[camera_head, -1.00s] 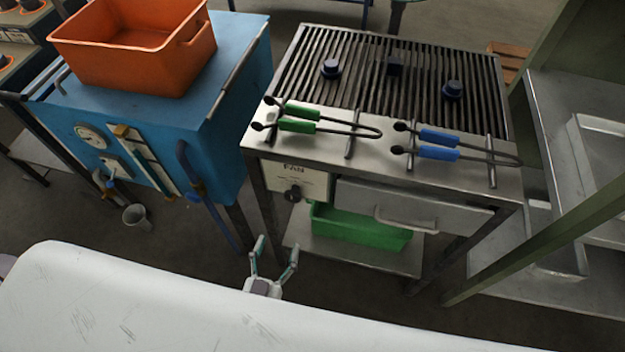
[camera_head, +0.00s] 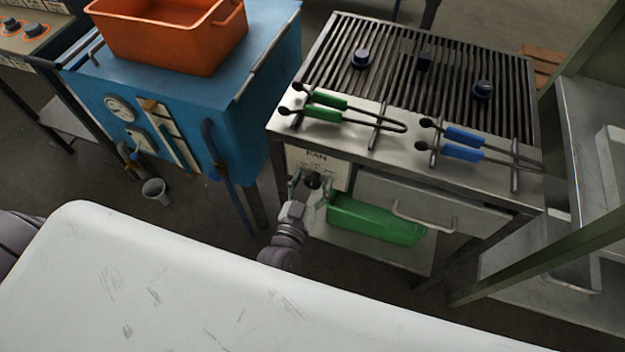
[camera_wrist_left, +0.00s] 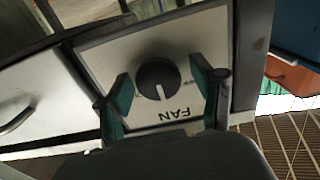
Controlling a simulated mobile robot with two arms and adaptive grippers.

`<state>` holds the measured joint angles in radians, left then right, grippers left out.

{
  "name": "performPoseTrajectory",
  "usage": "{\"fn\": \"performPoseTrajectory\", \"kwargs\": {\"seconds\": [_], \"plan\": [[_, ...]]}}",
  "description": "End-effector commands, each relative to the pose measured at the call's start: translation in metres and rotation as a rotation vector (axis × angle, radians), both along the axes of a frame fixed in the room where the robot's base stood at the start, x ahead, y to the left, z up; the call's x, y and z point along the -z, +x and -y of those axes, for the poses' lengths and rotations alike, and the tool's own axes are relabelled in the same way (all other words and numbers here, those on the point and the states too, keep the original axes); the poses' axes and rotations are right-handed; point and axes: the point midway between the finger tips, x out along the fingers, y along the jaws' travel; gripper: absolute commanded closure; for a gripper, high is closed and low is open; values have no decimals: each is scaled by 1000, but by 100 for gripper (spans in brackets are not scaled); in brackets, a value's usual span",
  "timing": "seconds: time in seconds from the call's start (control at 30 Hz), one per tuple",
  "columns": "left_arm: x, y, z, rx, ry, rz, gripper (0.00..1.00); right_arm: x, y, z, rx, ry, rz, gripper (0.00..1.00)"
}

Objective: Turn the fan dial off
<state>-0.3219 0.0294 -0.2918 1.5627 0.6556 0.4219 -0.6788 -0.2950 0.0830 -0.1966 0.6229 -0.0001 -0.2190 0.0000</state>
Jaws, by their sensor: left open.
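The fan dial (camera_head: 312,181) is a round black knob on a pale panel (camera_head: 331,171) marked FAN, at the front left of the grill bench. In the left wrist view the dial (camera_wrist_left: 158,79) shows whole, with a white pointer line toward the FAN lettering; the picture there is upside down. My left gripper (camera_head: 309,184) is open at the panel, one finger on each side of the dial. In the left wrist view its teal-padded fingers (camera_wrist_left: 162,92) stand apart from the dial with gaps on both sides. My right gripper is not in view.
The grill bench (camera_head: 410,150) carries green tongs (camera_head: 325,106) and blue tongs (camera_head: 462,144). A drawer handle (camera_head: 424,219) sticks out right of the panel, above a green bin (camera_head: 375,220). A blue cabinet (camera_head: 190,110) with an orange crate (camera_head: 170,38) stands left.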

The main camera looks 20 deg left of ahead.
Motion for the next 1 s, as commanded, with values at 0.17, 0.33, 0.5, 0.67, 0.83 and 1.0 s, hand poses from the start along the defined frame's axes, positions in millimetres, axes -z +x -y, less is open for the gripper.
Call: {"fn": "performPoseTrajectory", "kwargs": {"seconds": [0.17, 0.33, 0.5, 0.67, 0.83, 1.0], "plan": [[0, 0, 0, 0, 0, -1, 33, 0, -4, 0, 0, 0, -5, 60], [0, 0, 0, 0, 0, 0, 53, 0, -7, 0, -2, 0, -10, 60], [0, 0, 0, 0, 0, 0, 81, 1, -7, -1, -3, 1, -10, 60], [0, 0, 0, 0, -1, 0, 94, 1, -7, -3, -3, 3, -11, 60], [0, 0, 0, 0, -25, -1, 94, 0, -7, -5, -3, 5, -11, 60], [0, 0, 0, 1, -100, -3, 94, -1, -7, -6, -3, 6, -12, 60]]}}
